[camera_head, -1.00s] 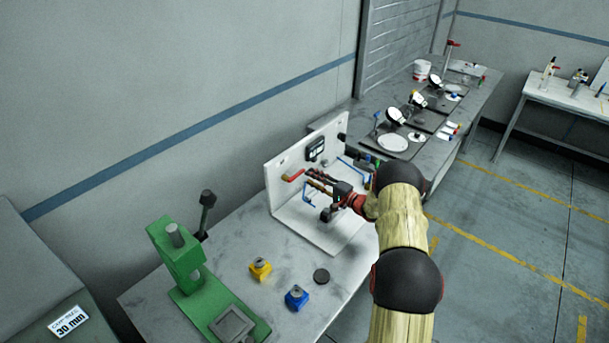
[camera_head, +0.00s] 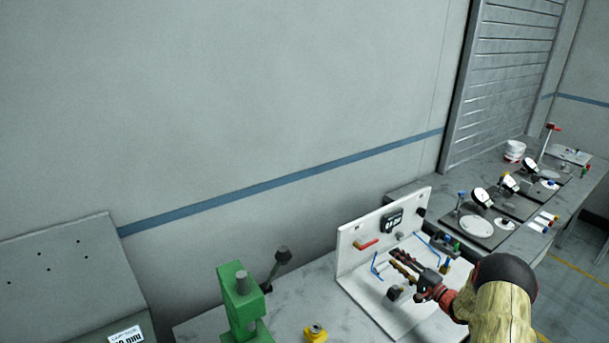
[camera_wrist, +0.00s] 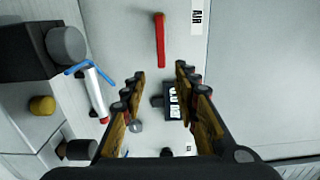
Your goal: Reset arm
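My gripper (camera_head: 408,265) is in front of the white panel fixture (camera_head: 352,232) on the bench in the head view. In the wrist view my gripper (camera_wrist: 160,82) shows its two brown fingers spread apart with nothing held between them. A red lever (camera_wrist: 160,40) on the panel lies ahead of the fingertips; it also shows in the head view (camera_head: 366,244). A dark gauge-like block (camera_wrist: 172,104) shows between the fingers in the wrist view, and a dark display (camera_head: 392,221) is mounted on the panel in the head view.
A green press (camera_head: 240,300) and a yellow block (camera_head: 315,334) stand left of the fixture. Round dial plates (camera_head: 476,226) and small bottles sit on the bench to the right. A wall runs behind the bench. A grey slanted cabinet (camera_head: 60,265) stands at far left.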

